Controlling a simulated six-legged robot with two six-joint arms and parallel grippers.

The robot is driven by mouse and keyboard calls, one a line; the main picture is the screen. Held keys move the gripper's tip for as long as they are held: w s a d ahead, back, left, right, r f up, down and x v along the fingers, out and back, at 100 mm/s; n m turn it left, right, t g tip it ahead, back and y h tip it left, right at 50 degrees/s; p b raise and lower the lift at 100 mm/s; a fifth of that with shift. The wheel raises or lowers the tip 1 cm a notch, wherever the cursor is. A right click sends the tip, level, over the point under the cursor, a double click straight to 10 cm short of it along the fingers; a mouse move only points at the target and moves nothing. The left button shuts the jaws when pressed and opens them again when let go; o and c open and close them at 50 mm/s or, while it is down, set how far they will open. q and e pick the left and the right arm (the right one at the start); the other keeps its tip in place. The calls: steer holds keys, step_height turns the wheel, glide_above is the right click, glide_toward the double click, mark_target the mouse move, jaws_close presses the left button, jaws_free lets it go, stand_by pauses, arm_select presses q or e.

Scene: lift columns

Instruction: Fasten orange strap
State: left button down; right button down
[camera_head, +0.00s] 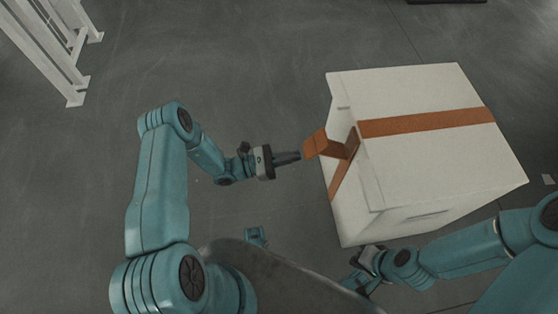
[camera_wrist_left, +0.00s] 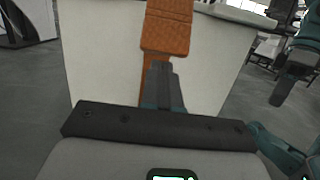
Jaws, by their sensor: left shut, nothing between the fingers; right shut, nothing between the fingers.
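A large white box (camera_head: 400,88) stands on the floor at the right. An orange strap (camera_head: 425,123) runs across its top and down its left side. The strap's loose end (camera_head: 315,144) sticks out from that side toward my left gripper. My left gripper (camera_head: 298,156) is shut and empty, its tips just beside the loose end. In the left wrist view the strap flap (camera_wrist_left: 167,28) hangs directly ahead of the shut fingers (camera_wrist_left: 160,68); I cannot tell whether they touch. My right gripper (camera_head: 352,284) is shut and empty, low in front of the box, partly hidden by my body.
A white metal frame (camera_head: 45,40) stands on the grey floor at the upper left. The floor between it and the box is clear. A dark object (camera_head: 445,1) shows at the top edge.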

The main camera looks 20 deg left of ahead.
arm_select(q)
steer(key=shift+w+d+r, duration=0.2)
steer(key=shift+r, duration=0.15)
step_height(320, 180, up, 11)
steer(key=g+y+p, duration=0.5)
steer(key=y+p, duration=0.2)
steer(key=p, duration=1)
glide_above(314, 142)
steer(key=shift+r, duration=0.1)
steer(key=shift+w+d+r+g+y+p, duration=0.15)
steer(key=shift+w+d+r+y+p, duration=0.1)
steer(key=shift+d+y, duration=0.15)
steer(key=shift+w+d+r+g+y+p, duration=0.15)
steer(key=shift+w+d+r+y+p, duration=0.1)
steer(key=shift+d+y, duration=0.15)
steer(key=shift+w+d+r, duration=0.25)
steer(key=shift+w+d, duration=0.15)
steer(key=shift+d, duration=0.15)
